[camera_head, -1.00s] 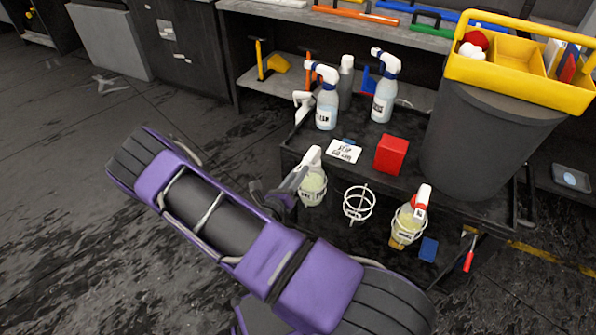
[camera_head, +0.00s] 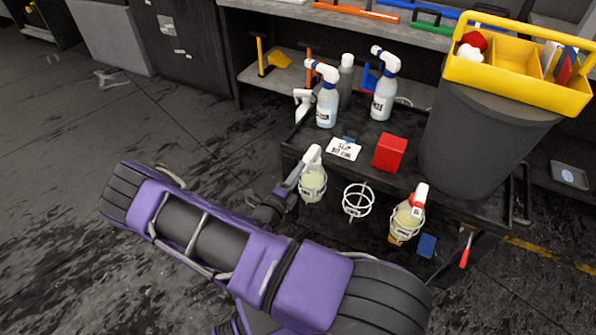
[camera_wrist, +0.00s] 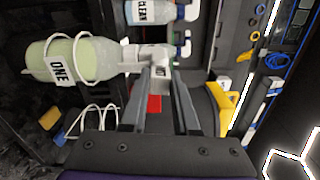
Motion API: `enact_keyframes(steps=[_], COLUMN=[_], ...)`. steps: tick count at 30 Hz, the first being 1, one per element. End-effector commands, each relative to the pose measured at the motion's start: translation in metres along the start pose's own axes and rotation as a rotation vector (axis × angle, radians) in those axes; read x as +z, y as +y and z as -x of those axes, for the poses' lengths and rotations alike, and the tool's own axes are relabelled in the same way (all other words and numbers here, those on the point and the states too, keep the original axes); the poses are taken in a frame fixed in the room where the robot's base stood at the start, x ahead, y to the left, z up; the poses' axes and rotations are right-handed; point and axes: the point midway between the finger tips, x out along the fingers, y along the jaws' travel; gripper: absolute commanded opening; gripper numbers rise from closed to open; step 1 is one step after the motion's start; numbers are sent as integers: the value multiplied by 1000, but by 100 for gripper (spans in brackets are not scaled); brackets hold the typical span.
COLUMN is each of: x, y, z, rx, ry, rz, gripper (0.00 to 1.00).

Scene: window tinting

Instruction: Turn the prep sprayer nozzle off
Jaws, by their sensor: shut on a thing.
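A spray bottle with pale yellow-green liquid and a white head (camera_head: 313,155) hangs in a white wire ring at the cart's left front. In the wrist view this bottle (camera_wrist: 88,58) lies sideways, with a label that seems to read "ONE". Its white nozzle end (camera_wrist: 158,56) is between the fingers of my gripper (camera_wrist: 162,74). My gripper (camera_head: 292,182) comes in from the lower left in the head view and is shut on the nozzle. The nozzle's off mark cannot be read clearly.
An empty wire ring (camera_head: 358,201) and a second yellowish sprayer (camera_head: 406,218) with a red-and-white head hang to the right.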

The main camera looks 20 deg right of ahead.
Motion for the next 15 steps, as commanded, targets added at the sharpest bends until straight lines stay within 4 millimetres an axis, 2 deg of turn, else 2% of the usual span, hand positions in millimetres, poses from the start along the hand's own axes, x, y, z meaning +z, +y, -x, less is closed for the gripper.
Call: enact_keyframes(steps=[6, 15], x=[0, -1], y=[0, 0], z=[0, 0], rx=[0, 0], ry=[1, 1], rz=[90, 130], gripper=[0, 0])
